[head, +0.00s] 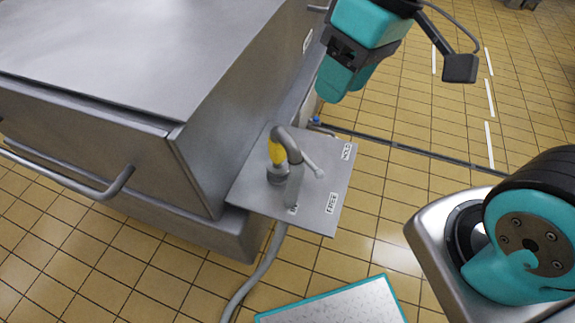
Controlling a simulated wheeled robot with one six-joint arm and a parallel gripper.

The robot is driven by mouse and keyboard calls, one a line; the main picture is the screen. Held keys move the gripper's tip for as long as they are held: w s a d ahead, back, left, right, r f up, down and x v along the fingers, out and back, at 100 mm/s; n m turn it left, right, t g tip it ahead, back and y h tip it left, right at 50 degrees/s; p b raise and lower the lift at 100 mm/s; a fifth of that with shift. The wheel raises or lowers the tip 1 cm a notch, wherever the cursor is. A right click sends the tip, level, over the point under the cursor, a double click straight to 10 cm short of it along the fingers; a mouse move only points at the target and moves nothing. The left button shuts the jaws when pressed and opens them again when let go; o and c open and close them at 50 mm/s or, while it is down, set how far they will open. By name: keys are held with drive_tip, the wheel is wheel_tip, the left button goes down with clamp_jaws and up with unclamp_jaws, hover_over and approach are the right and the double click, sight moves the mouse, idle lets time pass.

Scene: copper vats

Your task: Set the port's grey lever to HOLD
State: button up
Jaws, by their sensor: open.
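The port is a grey plate (252,192) fixed to the side of a steel vat. A grey bent pipe with a yellow section (276,151) rises from it. A thin light-grey lever (310,165) with a rounded end shows beside the pipe and points right and slightly down. Its tip appears between the HOLD label (347,151) and the FREE label (332,203), but its exact setting is unclear. A third label (292,210) is partly hidden by a grey part. My teal gripper (345,92) is open, above and behind the plate, apart from the lever.
The steel vat (150,60) with a bar handle (75,185) fills the left. A grey hose (262,268) runs down from the plate. A teal-edged panel (335,303) lies at bottom centre.

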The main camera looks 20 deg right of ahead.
sight(307, 158)
drive_tip(key=w+d+f+m+h+b, duration=0.1)
drive_tip(key=w+d+f+b, duration=0.3)
drive_tip(key=w+f, duration=0.55)
drive_tip(key=w+d+f+m+h+b, duration=0.1)
drive_tip(key=w+d+f+m+b, duration=0.1)
drive_tip(key=w+f+b, duration=0.75)
drive_tip(key=shift+g, duration=0.4)
drive_tip(key=s+a+f, duration=0.1)
drive_tip(key=f, duration=0.5)
drive_tip(key=s+a+f, duration=0.1)
drive_tip(key=f, duration=0.5)
drive_tip(key=s+f, duration=0.1)
drive_tip(key=f, duration=0.5)
drive_tip(key=shift+s+a+f+p, duration=0.15)
drive_tip(key=shift+a+f+p, duration=0.15)
drive_tip(key=shift+a+p, duration=0.1)
clamp_jaws()
